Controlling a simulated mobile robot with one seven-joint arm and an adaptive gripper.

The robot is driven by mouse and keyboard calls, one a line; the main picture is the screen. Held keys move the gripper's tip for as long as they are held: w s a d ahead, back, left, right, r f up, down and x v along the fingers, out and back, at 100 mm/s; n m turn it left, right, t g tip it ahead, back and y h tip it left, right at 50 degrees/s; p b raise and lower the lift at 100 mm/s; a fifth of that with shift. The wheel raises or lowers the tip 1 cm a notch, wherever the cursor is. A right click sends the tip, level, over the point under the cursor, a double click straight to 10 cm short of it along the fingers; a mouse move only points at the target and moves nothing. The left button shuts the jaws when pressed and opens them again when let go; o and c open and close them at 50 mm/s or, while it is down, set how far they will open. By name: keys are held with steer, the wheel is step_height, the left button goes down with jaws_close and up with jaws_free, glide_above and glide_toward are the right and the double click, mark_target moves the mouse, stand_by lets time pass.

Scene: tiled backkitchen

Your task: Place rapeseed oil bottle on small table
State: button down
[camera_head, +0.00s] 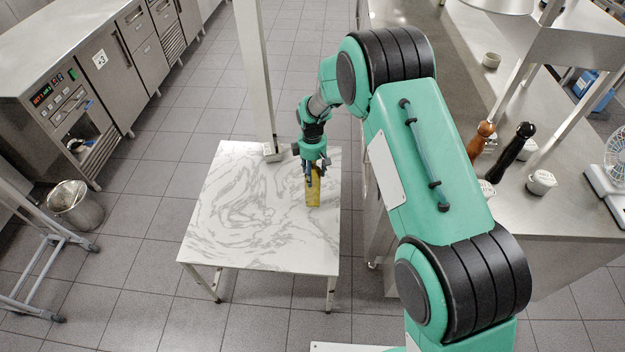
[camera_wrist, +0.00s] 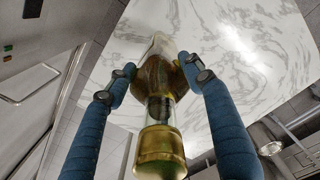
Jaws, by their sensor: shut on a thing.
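The rapeseed oil bottle (camera_head: 313,188) is yellow and is held by my gripper (camera_head: 313,168) over the right part of the small table. In the wrist view the bottle (camera_wrist: 160,140) shows its gold cap toward the camera. The two blue fingers of my gripper (camera_wrist: 160,82) are shut on it from both sides. The small table (camera_head: 230,220) has a white marbled top, and it also fills the background of the wrist view (camera_wrist: 110,75). I cannot tell whether the bottle's base touches the tabletop.
A white post (camera_head: 256,80) stands at the table's back edge. A steel counter (camera_head: 570,200) on the right holds a brown mill (camera_head: 480,140), a black mill (camera_head: 513,150) and small white pots. A metal bin (camera_head: 76,205) stands at the left. The table's left and front areas are clear.

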steer(key=shift+f+b, duration=0.5)
steer(key=shift+f, duration=1.3)
steer(key=c, duration=0.7)
jaws_free()
steer(key=shift+c, duration=0.2)
step_height(320, 180, up, 12)
steer(key=shift+r+p, duration=0.1)
steer(key=shift+p, duration=1.15)
